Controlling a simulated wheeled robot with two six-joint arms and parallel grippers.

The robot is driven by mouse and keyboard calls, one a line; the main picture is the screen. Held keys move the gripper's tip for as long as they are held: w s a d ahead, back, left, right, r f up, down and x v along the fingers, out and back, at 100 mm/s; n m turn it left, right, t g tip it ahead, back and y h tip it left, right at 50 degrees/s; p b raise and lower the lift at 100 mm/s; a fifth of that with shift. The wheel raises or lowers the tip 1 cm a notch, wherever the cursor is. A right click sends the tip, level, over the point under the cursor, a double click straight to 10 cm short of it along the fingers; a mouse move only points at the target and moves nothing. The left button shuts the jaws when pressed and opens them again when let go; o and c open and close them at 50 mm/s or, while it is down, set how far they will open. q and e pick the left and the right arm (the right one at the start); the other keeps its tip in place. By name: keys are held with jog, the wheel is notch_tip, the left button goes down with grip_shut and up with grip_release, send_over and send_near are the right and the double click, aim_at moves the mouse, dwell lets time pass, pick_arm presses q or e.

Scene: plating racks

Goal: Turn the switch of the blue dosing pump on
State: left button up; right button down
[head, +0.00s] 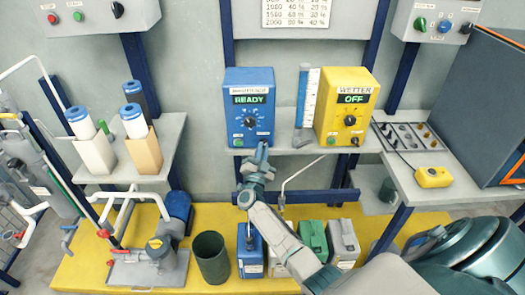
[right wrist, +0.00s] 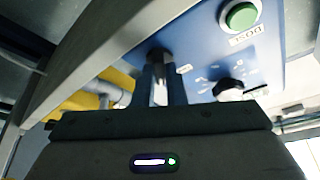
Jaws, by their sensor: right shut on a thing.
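The blue dosing pump (head: 233,92) stands on the middle shelf, and its display (head: 249,99) reads READY. It has a black dial (head: 250,121) and a green button (head: 238,142). My right gripper (head: 263,148) is at the lower right of its front face. In the right wrist view the fingers (right wrist: 158,72) are shut on a small dark switch (right wrist: 158,53) on the blue panel. The switch is mostly hidden by the fingers, so its position is unclear. The green button also shows there (right wrist: 240,16), labelled DOSE. My left gripper is not in view.
A yellow pump (head: 330,84) labelled WETTER, its display reading OFF, stands to the right. A clear cylinder (head: 303,107) with blue liquid stands between the pumps. Canisters (head: 313,240) and a dark green bin (head: 211,259) stand below on the yellow platform.

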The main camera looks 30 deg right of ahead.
dwell(0.3)
jog(key=c, duration=1.5)
grip_release()
jog(key=shift+s+a+f, duration=0.1)
jog(key=b+v, duration=0.1)
jog(key=v, duration=0.9)
jog(key=shift+s+a+b, duration=0.2)
jog(key=shift+a+b, duration=0.05)
jog(key=shift+b, duration=0.15)
